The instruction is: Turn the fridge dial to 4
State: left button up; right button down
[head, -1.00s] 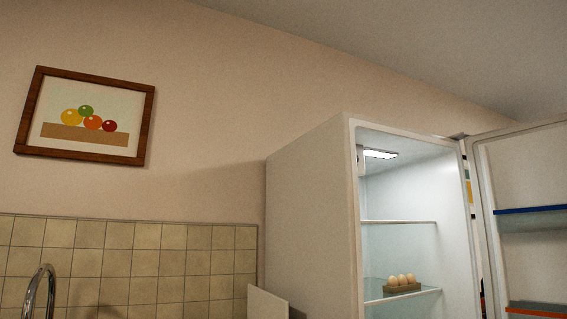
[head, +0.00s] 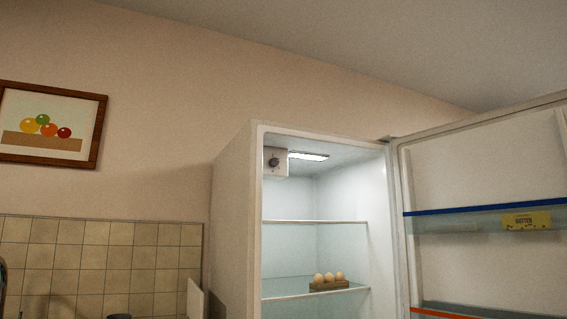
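The fridge (head: 232,215) stands open, right of the middle of the head view. Its dial (head: 274,162) is a small dark round knob on a pale box at the upper left of the interior, beside the lit lamp (head: 308,156). The dial's numbers and setting are too small to read. The fridge door (head: 480,180) is swung open to the right. Neither of my grippers shows in the head view.
Inside are glass shelves, with eggs in a holder (head: 329,286) on the lower one. The door has a blue-edged shelf (head: 430,212) with a yellow butter pack (head: 526,221). A tiled wall (head: 110,250) and framed picture (head: 48,125) are at left.

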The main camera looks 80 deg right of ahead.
aim_at(273, 162)
jog(key=k, duration=0.3)
jog(key=z, duration=2.25)
jog(key=i, duration=0.5)
jog(key=z, duration=0.05)
